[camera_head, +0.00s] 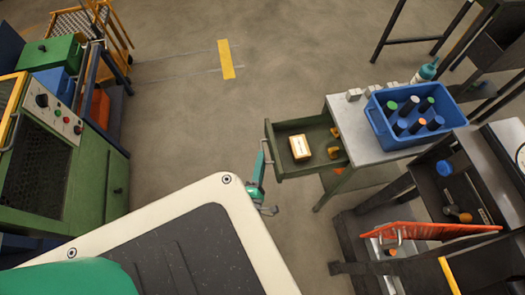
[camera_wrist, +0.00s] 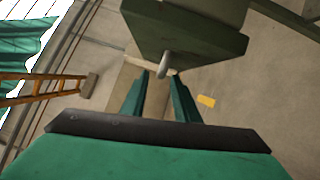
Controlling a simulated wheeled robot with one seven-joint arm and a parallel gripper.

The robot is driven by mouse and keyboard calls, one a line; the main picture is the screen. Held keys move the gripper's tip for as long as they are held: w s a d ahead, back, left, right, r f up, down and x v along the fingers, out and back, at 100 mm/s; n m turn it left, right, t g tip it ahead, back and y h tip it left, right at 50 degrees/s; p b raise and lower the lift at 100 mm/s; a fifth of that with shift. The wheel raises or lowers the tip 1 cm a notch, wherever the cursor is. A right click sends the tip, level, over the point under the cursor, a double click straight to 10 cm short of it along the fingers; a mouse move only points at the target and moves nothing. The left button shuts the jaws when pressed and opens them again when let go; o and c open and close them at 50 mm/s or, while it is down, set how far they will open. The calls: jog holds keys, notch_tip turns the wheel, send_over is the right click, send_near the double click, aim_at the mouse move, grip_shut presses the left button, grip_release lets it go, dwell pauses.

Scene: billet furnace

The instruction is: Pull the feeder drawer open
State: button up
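The feeder drawer (camera_head: 286,130) is a dark green open-topped box in the head view. It stands well out to the left from under the grey-topped table. Inside it lie a cream-and-orange box (camera_head: 299,147) and a small yellow item (camera_head: 333,152). My gripper (camera_head: 264,160) is at the drawer's left front face. In the wrist view the drawer (camera_wrist: 185,35) is above the fingers, and its pale handle (camera_wrist: 164,62) shows at the fingertips. My teal fingers (camera_wrist: 163,76) are apart, with a gap between them. I cannot tell whether either finger touches the handle.
The table (camera_head: 345,120) carries a blue crate (camera_head: 372,118) with several dark cylinders. A green machine (camera_head: 100,185) stands at the left. A dark rack with an orange sheet (camera_head: 430,231) is at the lower right. The floor left of the drawer is clear, with a yellow strip (camera_head: 226,60).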

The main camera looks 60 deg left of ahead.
jog(key=v, duration=0.6)
jog(key=shift+s, duration=0.15)
jog(key=shift+d, duration=0.1)
jog(key=s+d+r+m+t+h, duration=0.1)
jog(key=d+r+m+h, duration=0.4)
jog(key=d+m, duration=0.5)
jog(key=s+d+r+m+t+h, duration=0.1)
jog(key=d+r+m+h, duration=0.4)
jog(key=d+m, duration=0.5)
jog(key=s+d+r+m+t+h, duration=0.1)
jog(key=d+r+m+h, duration=0.3)
jog(key=d+r+m, duration=0.3)
jog(key=d+m, duration=0.3)
jog(key=d, duration=0.3)
jog(key=shift+d+r+t+h, duration=0.25)
jog(key=shift+r+t+h, duration=0.05)
jog(key=shift+t+h, duration=0.1)
